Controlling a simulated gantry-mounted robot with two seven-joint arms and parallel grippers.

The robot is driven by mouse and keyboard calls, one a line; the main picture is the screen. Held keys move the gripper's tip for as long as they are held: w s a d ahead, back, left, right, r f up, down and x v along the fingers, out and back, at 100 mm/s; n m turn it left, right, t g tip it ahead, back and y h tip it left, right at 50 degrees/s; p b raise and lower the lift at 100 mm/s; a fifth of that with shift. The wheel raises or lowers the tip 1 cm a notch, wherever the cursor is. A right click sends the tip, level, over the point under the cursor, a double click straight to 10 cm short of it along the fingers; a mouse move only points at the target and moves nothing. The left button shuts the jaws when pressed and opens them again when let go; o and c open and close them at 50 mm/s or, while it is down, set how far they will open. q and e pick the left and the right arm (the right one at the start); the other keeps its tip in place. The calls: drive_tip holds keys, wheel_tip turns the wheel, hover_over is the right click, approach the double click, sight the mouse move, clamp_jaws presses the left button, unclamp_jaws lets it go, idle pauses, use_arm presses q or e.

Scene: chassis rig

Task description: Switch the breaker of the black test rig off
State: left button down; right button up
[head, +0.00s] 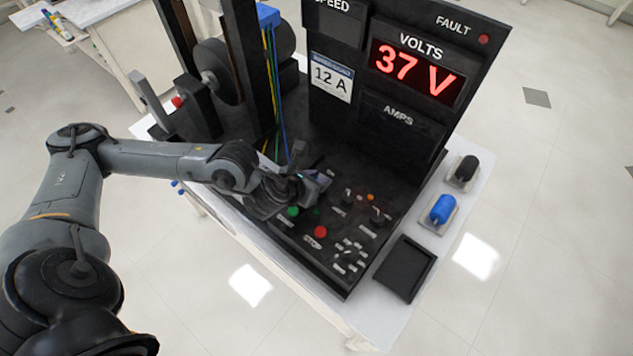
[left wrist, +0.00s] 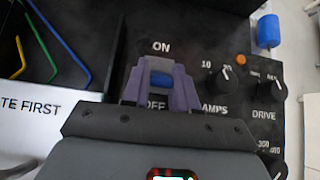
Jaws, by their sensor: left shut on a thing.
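The black test rig (head: 345,215) stands on a white table, with its control panel sloping toward me. Its display (head: 415,72) reads 37 V in red. My left gripper (head: 314,183) is at the left part of the panel. In the left wrist view its purple fingers (left wrist: 161,88) are shut on the blue breaker lever (left wrist: 161,79). The ON label (left wrist: 161,47) shows above the lever, and the OFF label (left wrist: 155,105) is partly covered below it. The fingers hide much of the breaker, so its exact position is hard to tell. My right gripper is not in view.
Knobs such as the amps knob (left wrist: 224,79) and drive knob (left wrist: 267,90) sit right of the breaker. A red stop button (head: 320,231) and green button (head: 293,211) are nearby. A black tray (head: 405,269) and a blue connector (head: 443,209) lie right of the rig.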

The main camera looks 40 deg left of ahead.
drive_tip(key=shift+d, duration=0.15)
use_arm(q)
drive_tip(key=c, duration=0.9)
unclamp_jaws()
drive_tip(key=shift+r, duration=0.15)
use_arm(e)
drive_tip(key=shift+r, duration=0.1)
